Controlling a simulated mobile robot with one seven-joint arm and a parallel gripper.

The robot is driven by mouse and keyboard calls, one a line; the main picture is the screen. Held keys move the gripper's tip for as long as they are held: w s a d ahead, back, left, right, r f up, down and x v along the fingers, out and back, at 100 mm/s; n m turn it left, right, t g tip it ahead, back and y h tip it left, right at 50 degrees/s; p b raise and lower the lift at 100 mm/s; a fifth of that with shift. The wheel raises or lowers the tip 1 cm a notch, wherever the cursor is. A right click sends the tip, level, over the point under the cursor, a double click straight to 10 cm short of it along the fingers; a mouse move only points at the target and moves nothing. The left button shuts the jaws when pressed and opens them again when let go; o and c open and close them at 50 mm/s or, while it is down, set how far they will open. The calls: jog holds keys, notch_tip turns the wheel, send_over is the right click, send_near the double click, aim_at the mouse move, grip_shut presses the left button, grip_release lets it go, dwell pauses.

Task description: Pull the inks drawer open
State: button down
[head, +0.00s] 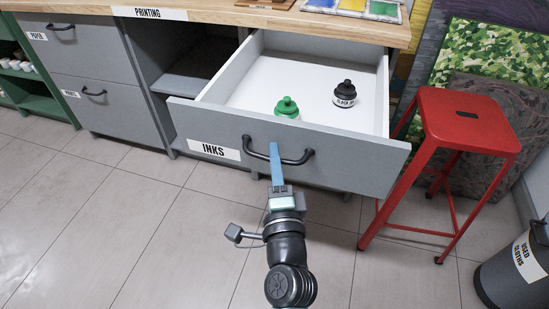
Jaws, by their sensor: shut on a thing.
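The inks drawer (340,155) is grey with a white inside and a label reading INKS (213,149). It stands pulled well out from the cabinet under the wooden worktop. Its black bar handle (298,161) is on the front panel. My gripper (275,152), with blue fingers, is shut on the handle left of its middle. A green bottle (287,107) and a black ink bottle (344,94) stand upright in the drawer.
A red stool (468,120) stands close to the drawer's right end. A grey bin labelled USED CLOTHS (515,272) is at the lower right. Other grey drawers (100,105) are shut at the left. The tiled floor (130,215) at the front left is clear.

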jog(key=shift+w, duration=0.1)
jog(key=c, duration=0.9)
grip_release()
jog(key=s+d+f+b, duration=0.1)
jog(key=s+b, duration=0.2)
jog(key=s, duration=1)
jog(key=shift+w, duration=0.1)
